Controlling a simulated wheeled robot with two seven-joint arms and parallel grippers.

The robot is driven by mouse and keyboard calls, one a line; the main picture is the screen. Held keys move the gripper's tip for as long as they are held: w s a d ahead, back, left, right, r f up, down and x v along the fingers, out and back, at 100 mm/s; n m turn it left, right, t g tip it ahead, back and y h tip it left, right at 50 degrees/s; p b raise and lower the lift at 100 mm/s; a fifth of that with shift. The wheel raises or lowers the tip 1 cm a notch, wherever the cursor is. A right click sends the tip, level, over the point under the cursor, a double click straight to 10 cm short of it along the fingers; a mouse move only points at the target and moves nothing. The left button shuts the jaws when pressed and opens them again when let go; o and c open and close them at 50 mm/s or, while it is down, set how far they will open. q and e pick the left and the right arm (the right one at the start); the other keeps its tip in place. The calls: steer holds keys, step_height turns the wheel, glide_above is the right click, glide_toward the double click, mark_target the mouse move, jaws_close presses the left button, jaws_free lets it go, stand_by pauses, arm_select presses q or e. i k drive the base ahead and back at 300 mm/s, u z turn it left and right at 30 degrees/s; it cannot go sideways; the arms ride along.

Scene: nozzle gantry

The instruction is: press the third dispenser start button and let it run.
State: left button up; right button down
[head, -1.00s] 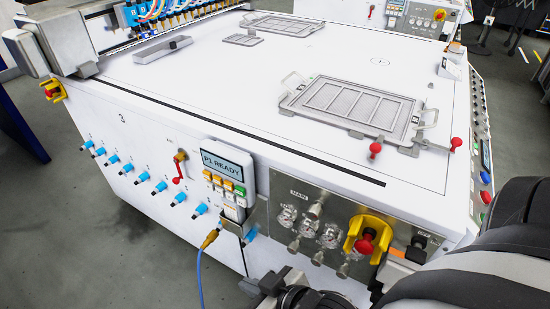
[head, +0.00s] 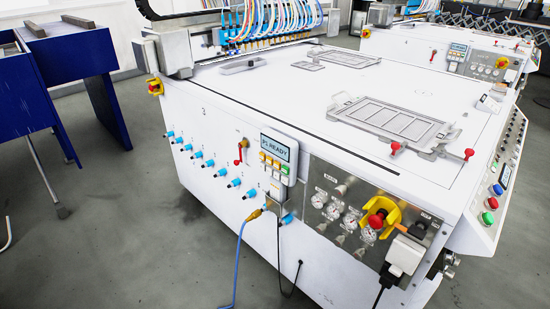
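No label on these can be read, so I cannot tell which is the start button. Neither of my grippers is in view.
A red emergency knob in a yellow guard (head: 377,219) and gauges (head: 350,219) are on the front. A blue cable (head: 239,255) hangs to the floor. A blue bench (head: 65,60) stands at left. Another machine (head: 440,50) stands behind. Grey floor is free in front.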

mark_target(487, 218)
steer(key=z, duration=1.45)
